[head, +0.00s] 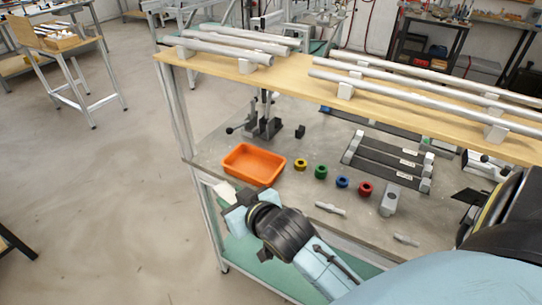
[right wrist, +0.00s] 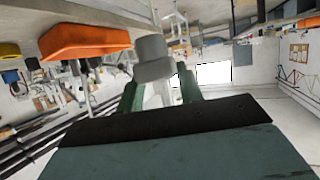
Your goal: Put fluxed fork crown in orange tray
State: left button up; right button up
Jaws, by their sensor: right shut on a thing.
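The orange tray (head: 253,165) sits on the left end of the grey bench and looks empty in the head view. It also shows at the upper left of the right wrist view (right wrist: 85,41). My right gripper (head: 230,200) is just in front of the tray's left corner, near the bench edge. Its green fingers are shut on a grey block-like part with a pale stem (right wrist: 153,58), which I take as the fork crown. In the head view this part (head: 224,190) is small and mostly hidden. Flux on it cannot be made out. My left gripper is not in view.
Yellow (head: 300,164), green (head: 320,172), blue (head: 342,182) and red (head: 365,188) rings stand right of the tray. A grey block with a hole (head: 389,202) and a small metal shaft (head: 330,208) lie beyond. A wooden shelf with tubes (head: 300,68) overhangs the back.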

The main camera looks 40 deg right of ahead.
jog(key=w+d+p, duration=0.1)
jog(key=w, duration=0.1)
jog(key=w+d+r, duration=0.1)
jog(key=d, duration=0.1)
jog(key=w+d+p, duration=0.1)
jog(key=w+d, duration=0.1)
jog(key=shift+w+r+p, duration=0.25)
jog(key=shift+w+p, duration=0.05)
jog(key=shift+p, duration=0.05)
jog(key=w+d+r+p, duration=0.2)
jog(key=w+d, duration=0.3)
jog(key=d, duration=0.4)
jog(key=shift+w+r+p, duration=0.3)
jog(key=shift+w+r, duration=0.05)
jog(key=shift+w, duration=0.05)
jog(key=f, duration=0.5)
jog(key=shift+w+d+f+b, duration=0.1)
jog(key=shift+d+f+b, duration=0.05)
jog(key=shift+d+b, duration=0.2)
send_over(258, 174)
jog(key=shift+f+b, duration=0.3)
jog(key=shift+f, duration=1.95)
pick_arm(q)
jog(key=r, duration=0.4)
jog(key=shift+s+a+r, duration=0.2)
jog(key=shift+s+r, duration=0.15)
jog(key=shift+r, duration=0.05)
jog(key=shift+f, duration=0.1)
pick_arm(e)
jog(key=shift+f, duration=0.1)
